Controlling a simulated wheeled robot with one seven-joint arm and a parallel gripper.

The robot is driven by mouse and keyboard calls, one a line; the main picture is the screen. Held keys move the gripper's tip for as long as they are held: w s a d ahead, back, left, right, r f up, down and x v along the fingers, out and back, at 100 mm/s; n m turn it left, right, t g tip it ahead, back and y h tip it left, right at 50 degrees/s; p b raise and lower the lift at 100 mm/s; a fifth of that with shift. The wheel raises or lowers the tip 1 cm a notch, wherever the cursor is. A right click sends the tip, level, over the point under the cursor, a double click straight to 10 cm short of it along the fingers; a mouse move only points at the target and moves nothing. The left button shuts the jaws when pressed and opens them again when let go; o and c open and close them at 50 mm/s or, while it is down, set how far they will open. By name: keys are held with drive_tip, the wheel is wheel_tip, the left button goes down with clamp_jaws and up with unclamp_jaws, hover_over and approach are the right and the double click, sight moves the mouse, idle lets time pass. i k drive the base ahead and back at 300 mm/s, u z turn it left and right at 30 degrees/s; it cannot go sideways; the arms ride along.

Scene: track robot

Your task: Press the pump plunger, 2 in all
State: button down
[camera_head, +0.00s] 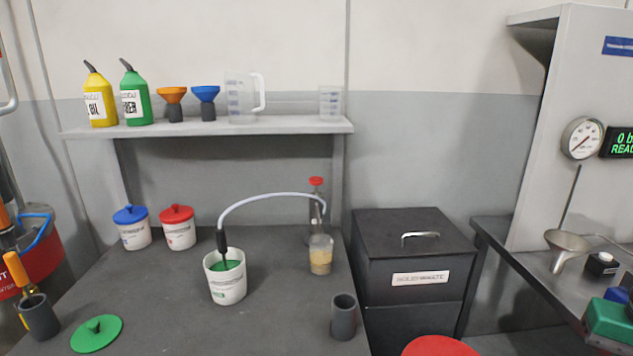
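The pump (314,212) stands at the back right of the dark bench, with a red plunger knob (316,181) on top, which sits raised above the pump body. A pale hose (262,196) arcs left from the pump to a white tub (226,287) with green contents; its dark end dips into the tub. A clear beaker (320,256) with yellowish contents stands just in front of the pump and hides its lower part. My gripper is not in view.
A dark cup (344,317) stands near the bench's right edge. A green lid (97,334) lies front left. Blue-lidded (132,228) and red-lidded (178,228) tubs stand at the back left. A shelf (205,128) with bottles, funnels and jugs hangs above. A solid-waste bin (413,265) stands right.

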sight(315, 181)
drive_tip(key=z, duration=1.05)
drive_tip(key=k, duration=0.9)
drive_tip(key=u, duration=1.25)
drive_tip(key=i, duration=1)
drive_tip(key=z, duration=0.05)
